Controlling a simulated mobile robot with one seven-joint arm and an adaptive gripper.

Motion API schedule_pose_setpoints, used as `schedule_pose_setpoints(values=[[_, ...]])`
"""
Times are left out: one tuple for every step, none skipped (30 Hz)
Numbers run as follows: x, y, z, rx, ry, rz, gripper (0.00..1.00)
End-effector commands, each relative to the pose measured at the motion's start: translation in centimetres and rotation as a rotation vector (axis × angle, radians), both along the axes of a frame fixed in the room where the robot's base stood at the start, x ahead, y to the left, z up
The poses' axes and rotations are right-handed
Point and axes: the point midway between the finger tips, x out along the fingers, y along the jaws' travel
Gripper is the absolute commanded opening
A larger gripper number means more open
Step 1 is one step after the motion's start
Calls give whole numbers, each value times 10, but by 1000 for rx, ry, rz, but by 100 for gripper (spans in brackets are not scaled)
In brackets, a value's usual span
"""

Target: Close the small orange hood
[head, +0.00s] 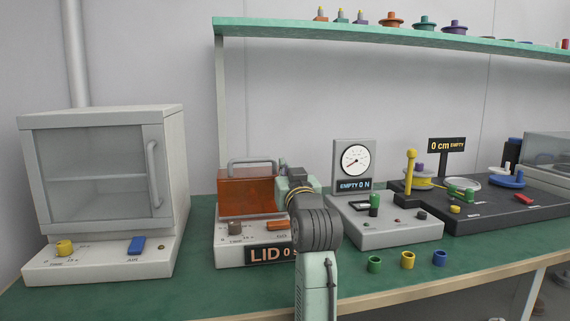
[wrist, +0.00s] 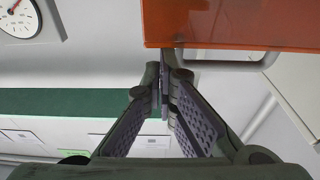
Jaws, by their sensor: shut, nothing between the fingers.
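The small orange hood (head: 246,195) stands on its grey base unit (head: 230,254) left of my arm, with a grey handle (head: 252,161) along its top. I cannot tell how far its lower edge is from the base. The base carries a "LID" display (head: 266,255), partly hidden by my arm. In the wrist view, an orange panel of the hood (wrist: 235,22) fills the upper right, its edge just beyond the fingertips. My gripper (wrist: 164,78) is shut and empty beside that edge; I cannot tell if it touches. In the head view, my arm largely hides the fingers.
A large grey cabinet (head: 100,170) stands to the left. A dial unit (head: 385,228) and a dark board (head: 510,205) are on the right. Several small coloured rings, including a green one (head: 374,264), lie near the front edge. A shelf (head: 380,38) runs above.

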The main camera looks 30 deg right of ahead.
Motion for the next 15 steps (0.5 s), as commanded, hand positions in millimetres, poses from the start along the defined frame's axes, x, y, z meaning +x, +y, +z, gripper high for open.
schedule_pose_setpoints(values=[[0,1,-7,1,2,1,0],[-1,1,-9,1,1,1,0],[-1,1,-11,1,1,1,0],[-2,1,-13,1,1,1,0],[-2,2,-14,1,0,1,0],[-2,2,-16,1,1,1,0],[-2,1,-18,1,2,1,0],[-2,1,-19,2,1,1,0],[-2,1,-21,3,3,1,0],[-2,1,-23,3,4,1,0],[-2,1,-24,4,6,1,0],[-2,1,-25,4,7,1,0],[-1,1,-26,4,8,1,0],[-1,1,-26,4,8,1,0],[-1,1,-27,4,8,1,0]])
